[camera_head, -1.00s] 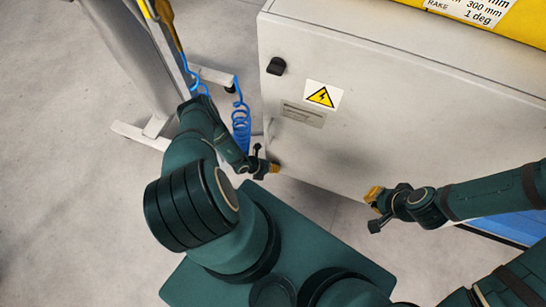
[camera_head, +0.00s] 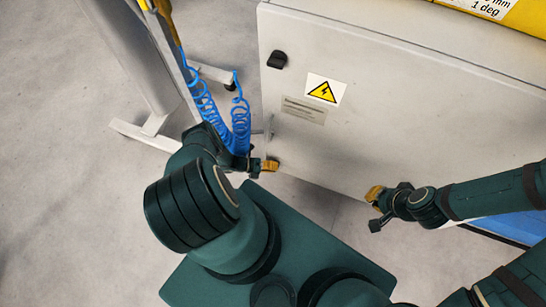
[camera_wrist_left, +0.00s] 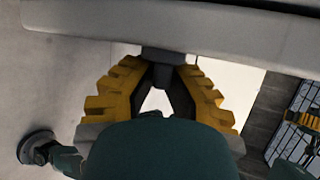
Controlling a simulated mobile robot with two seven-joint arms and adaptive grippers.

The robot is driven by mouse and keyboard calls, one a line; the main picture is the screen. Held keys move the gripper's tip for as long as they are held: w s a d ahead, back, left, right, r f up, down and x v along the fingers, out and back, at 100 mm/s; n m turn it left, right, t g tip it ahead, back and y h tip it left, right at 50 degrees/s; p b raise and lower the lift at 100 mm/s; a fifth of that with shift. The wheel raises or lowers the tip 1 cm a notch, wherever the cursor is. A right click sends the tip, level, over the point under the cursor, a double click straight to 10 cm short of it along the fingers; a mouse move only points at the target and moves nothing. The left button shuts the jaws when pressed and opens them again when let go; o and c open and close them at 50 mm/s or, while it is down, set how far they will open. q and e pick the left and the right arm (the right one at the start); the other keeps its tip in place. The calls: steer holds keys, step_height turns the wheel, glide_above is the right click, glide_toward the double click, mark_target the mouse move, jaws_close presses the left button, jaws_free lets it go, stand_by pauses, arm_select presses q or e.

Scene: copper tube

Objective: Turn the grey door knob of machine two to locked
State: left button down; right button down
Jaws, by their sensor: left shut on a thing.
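The pale grey machine cabinet (camera_head: 400,110) fills the right of the head view. My left gripper (camera_head: 271,165) is at the lower left edge of its door. In the left wrist view the yellow fingers (camera_wrist_left: 163,75) close on a small dark grey knob (camera_wrist_left: 162,54) that sticks out from a pale grey panel (camera_wrist_left: 240,30). The fingers and my wrist hide much of the knob, so I cannot read its turn. In the head view the gripper hides it. My right gripper (camera_head: 374,194) hangs in front of the cabinet, holding nothing that I can see.
A coiled blue hose (camera_head: 240,120) and a grey stand (camera_head: 150,125) are close to my left arm. Bare floor (camera_head: 60,190) lies at the left.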

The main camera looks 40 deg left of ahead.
arm_select(q)
steer(key=shift+w+a+r+t, duration=0.2)
steer(key=shift+w+a+t, duration=0.1)
steer(key=shift+w, duration=0.15)
steer(key=c, duration=1)
jaws_free()
steer(key=shift+f, duration=0.1)
steer(key=shift+s+d, duration=0.15)
steer(key=shift+r, duration=5.05)
